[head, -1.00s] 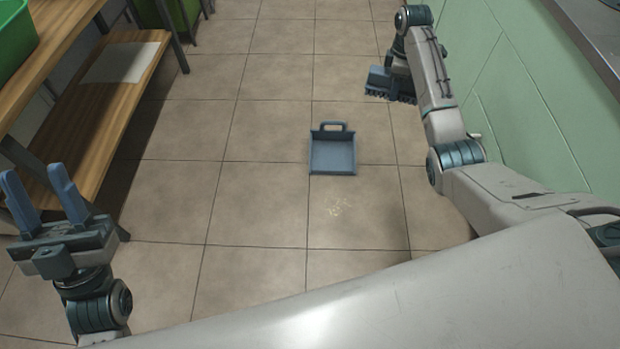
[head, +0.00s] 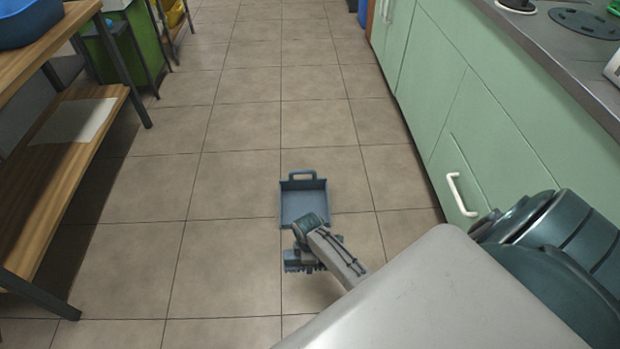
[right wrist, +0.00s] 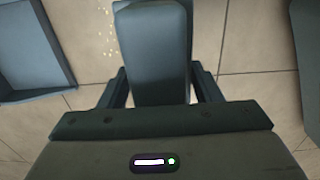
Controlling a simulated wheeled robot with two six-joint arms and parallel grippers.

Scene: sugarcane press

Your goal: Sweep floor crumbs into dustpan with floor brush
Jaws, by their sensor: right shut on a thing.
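The blue-grey dustpan (head: 303,203) lies flat on the floor, its handle at the far side and its open edge towards me. My right gripper (right wrist: 155,88) is shut on the floor brush (right wrist: 152,45). In the head view the brush (head: 298,263) is just on the near side of the dustpan, bristles down; whether they touch the floor I cannot tell. Pale crumbs (right wrist: 109,28) lie on the floor between dustpan and brush in the right wrist view, where the dustpan (right wrist: 30,50) is at the left. The head view does not show the crumbs. My left gripper is out of view.
A wooden shelf unit (head: 60,170) stands on the left. Green cabinets (head: 450,110) with a white handle (head: 461,194) line the right under a grey counter. The tiled floor (head: 270,100) beyond the dustpan is clear.

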